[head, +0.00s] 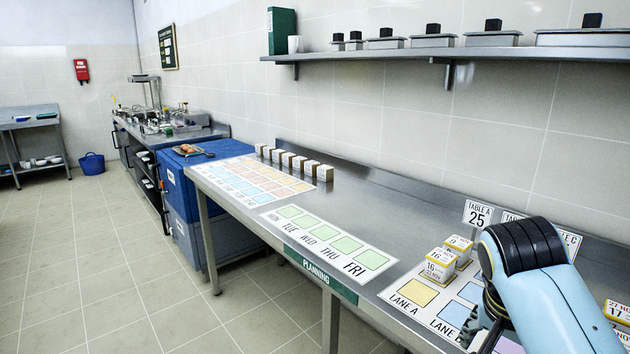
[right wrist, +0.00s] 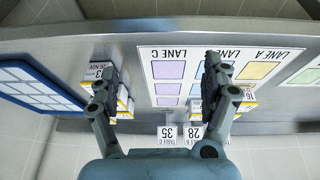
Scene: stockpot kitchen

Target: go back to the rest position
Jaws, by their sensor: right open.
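My right arm comes in from the lower right of the head view, over the lane sheet (head: 402,304). Its gripper is mostly hidden behind the arm there. In the right wrist view my right gripper (right wrist: 158,68) is open, with its two fingers wide apart. Nothing is between them but the lane sheet (right wrist: 188,54) below. Yellow-edged blocks (head: 440,265) stand by Lane A, left of the arm. In the right wrist view, other blocks (right wrist: 123,100) are partly hidden by the left finger, and more (right wrist: 247,96) show beside the right finger. My left gripper is not in view.
A Table A 25 card (head: 478,213) stands behind the blocks. More blocks (head: 617,312) are at the right edge. A planning strip (head: 328,239) and a row of wooden blocks (head: 293,162) lie further left. A blue rack (right wrist: 38,88) shows in the wrist view.

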